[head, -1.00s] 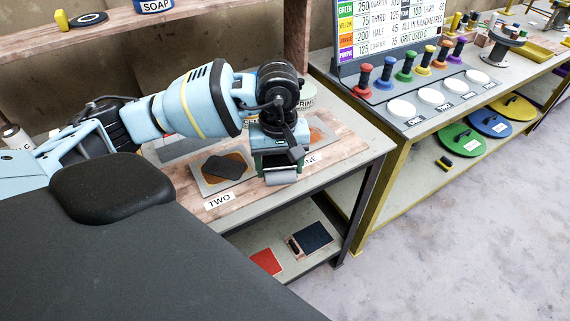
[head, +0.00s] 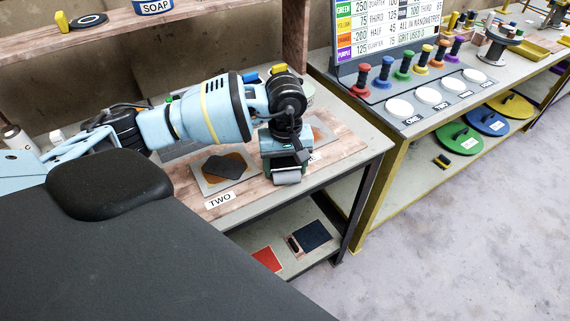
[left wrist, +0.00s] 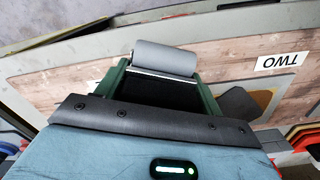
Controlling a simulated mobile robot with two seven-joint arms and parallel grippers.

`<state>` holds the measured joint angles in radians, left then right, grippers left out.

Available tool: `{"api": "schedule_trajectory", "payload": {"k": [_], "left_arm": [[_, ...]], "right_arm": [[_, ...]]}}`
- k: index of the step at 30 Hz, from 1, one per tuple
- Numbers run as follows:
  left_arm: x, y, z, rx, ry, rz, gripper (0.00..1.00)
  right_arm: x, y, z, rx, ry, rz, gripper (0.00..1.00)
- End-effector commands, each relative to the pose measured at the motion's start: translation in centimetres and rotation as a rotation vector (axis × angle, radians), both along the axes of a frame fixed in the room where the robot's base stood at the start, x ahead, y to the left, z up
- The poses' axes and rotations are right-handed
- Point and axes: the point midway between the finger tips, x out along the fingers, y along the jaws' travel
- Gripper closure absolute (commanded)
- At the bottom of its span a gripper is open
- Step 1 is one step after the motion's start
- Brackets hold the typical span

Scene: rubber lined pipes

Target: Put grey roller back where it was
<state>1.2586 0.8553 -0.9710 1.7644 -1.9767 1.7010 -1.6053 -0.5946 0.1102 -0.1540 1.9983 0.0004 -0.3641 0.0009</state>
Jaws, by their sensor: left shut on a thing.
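In the left wrist view the roller (left wrist: 165,58) lies crosswise between the ends of the green fingers (left wrist: 160,82). Whether the roller touches the board or hangs above it, I cannot tell. My right gripper is out of view.
A grey plate with a dark patch (head: 223,168) lies left of the gripper, behind the TWO label (head: 219,199). The lower shelf holds a red sheet (head: 267,259) and a dark blue pad (head: 311,235). A bench with coloured handles (head: 404,68) stands to the right.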

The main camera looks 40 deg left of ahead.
Motion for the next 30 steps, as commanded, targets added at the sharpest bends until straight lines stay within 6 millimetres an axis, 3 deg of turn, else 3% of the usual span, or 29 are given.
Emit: {"api": "schedule_trajectory", "payload": {"k": [6,7,12,23,30], "left_arm": [[0.0,0.0,-0.3,-0.001,0.001,0.000,0.58],[0.0,0.0,-0.4,0.000,0.001,0.000,0.32],[0.0,0.0,-0.3,0.000,0.000,0.000,0.11],[0.0,0.0,0.3,0.000,-0.001,0.000,0.11],[0.1,0.0,3.9,-0.001,-0.004,-0.001,0.11]], "right_arm": [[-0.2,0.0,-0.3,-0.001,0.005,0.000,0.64],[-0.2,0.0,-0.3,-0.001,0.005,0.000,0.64],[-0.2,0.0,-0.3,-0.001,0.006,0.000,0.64],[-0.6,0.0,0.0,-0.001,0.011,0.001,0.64],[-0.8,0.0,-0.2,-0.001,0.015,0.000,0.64]]}}
